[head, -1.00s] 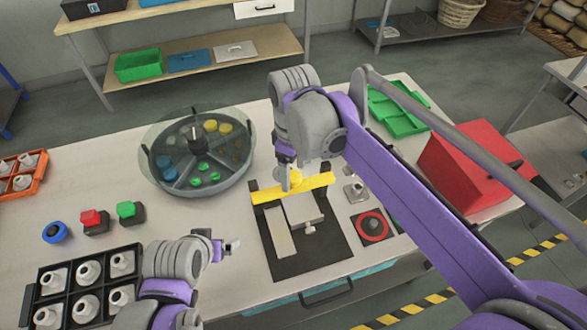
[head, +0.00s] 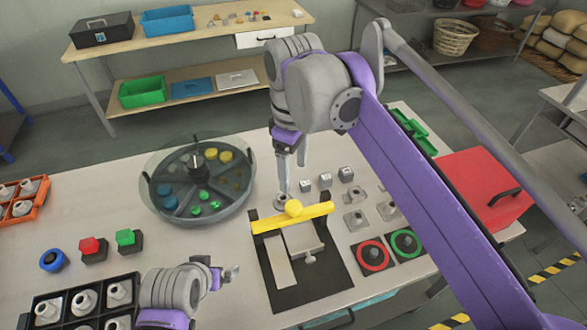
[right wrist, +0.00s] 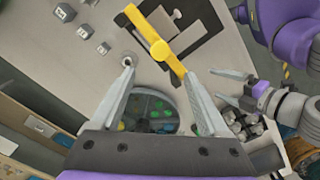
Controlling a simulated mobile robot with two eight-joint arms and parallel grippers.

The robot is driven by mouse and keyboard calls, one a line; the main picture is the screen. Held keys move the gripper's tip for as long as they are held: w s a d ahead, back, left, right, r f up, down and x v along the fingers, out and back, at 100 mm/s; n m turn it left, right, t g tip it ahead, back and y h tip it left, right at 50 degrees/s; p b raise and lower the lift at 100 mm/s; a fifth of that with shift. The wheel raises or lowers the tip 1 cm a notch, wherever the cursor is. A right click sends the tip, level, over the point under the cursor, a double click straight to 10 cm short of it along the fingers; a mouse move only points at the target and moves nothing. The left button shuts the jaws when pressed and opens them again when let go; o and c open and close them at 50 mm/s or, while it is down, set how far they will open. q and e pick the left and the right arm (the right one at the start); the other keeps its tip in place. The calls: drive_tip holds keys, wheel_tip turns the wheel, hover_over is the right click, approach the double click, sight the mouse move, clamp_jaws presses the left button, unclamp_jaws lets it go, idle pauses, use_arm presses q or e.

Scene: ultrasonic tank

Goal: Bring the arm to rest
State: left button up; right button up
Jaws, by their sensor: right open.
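My right arm reaches in from the right in the head view. My right gripper (head: 292,178) hangs above the table, behind the yellow bar (head: 270,221) with its round knob. In the right wrist view my right gripper (right wrist: 159,70) has its fingers spread with nothing between them. The yellow bar (right wrist: 156,48) lies beyond the fingertips. My left gripper (head: 230,272) is low over the table's front, right of the black rack. In the right wrist view the left gripper's fingers (right wrist: 236,90) are apart and empty.
A round divided tank (head: 203,210) stands left of my right gripper. Small grey blocks (head: 325,181), red and green ringed discs (head: 373,256), and a red box (head: 482,190) are to the right. A black rack (head: 38,300) of white pieces is at front left.

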drive_tip(key=s+d+f+m+t, duration=0.2)
drive_tip(key=s+d+f+m, duration=0.2)
drive_tip(key=d+f, duration=0.2)
drive_tip(key=s+d+f+m+t, duration=0.2)
drive_tip(key=s+d+f+m, duration=0.2)
drive_tip(key=f, duration=0.3)
drive_tip(key=s+d+f+m+t, duration=0.2)
drive_tip(key=s+d+f+m, duration=0.2)
drive_tip(key=d+f, duration=0.3)
drive_tip(key=shift+s+d+m, duration=0.3)
drive_tip(key=shift+d, duration=0.05)
